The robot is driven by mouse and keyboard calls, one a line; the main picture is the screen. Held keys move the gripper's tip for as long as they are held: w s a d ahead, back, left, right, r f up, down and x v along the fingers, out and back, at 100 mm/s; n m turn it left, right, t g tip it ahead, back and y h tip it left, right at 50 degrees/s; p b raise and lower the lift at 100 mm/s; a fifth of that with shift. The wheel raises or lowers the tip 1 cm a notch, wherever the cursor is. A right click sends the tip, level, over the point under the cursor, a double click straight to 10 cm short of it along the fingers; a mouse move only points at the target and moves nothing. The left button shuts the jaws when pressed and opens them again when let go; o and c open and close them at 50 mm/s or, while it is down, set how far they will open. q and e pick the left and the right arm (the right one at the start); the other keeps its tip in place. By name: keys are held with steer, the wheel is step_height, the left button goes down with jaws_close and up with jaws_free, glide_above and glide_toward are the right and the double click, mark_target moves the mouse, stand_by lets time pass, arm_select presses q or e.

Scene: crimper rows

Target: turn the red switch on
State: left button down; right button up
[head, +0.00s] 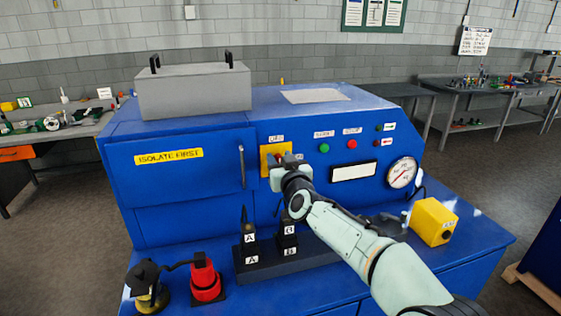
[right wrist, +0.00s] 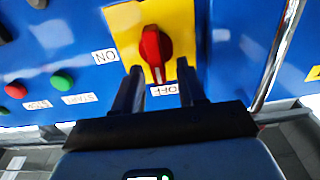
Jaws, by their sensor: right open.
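The red switch (right wrist: 155,48) is a rotary knob on a yellow plate (right wrist: 122,22) on the blue machine front. In the right wrist view its handle points at the OFF label (right wrist: 164,90); the ON label (right wrist: 104,56) is off to the left. In the head view the yellow plate (head: 265,160) is partly hidden by my right gripper (head: 284,162). My right gripper (right wrist: 160,76) is open, with its fingers on either side of the handle's lower end. I cannot tell whether they touch it. My left gripper is not in view.
Green (head: 324,148) and red (head: 352,144) buttons and a round gauge (head: 402,173) are right of the switch. A vertical door handle (head: 242,166) is on its left. Below stand a dark rack (head: 285,263), a red plug (head: 205,280) and a yellow box (head: 433,221).

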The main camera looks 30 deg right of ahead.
jaws_close()
